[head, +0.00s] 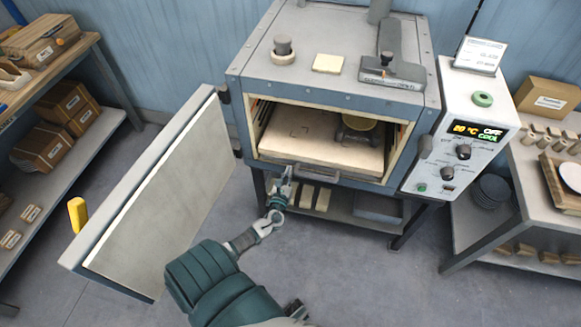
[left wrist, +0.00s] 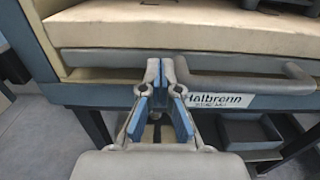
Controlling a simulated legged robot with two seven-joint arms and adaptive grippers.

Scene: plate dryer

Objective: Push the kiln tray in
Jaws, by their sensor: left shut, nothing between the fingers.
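The kiln tray (head: 300,140) is a cream slab inside the open kiln (head: 330,95), with its front edge at the mouth. A grey bar handle (head: 318,173) runs along its front. In the left wrist view the slab (left wrist: 200,33) spans the top, with the handle (left wrist: 245,80) right of centre. A dark round piece with a yellowish top (head: 357,130) sits on the tray. My left gripper (head: 287,183) is shut and empty, just below and left of the handle. In the left wrist view its fingertips (left wrist: 163,72) overlap the tray's front; contact cannot be told. My right gripper is not in view.
The kiln door (head: 165,190) stands swung open at the left, its yellow handle (head: 77,214) outward. The control box (head: 460,130) is right of the mouth. A shelf (head: 350,210) lies beneath the kiln. Side racks stand left and right; the floor in front is clear.

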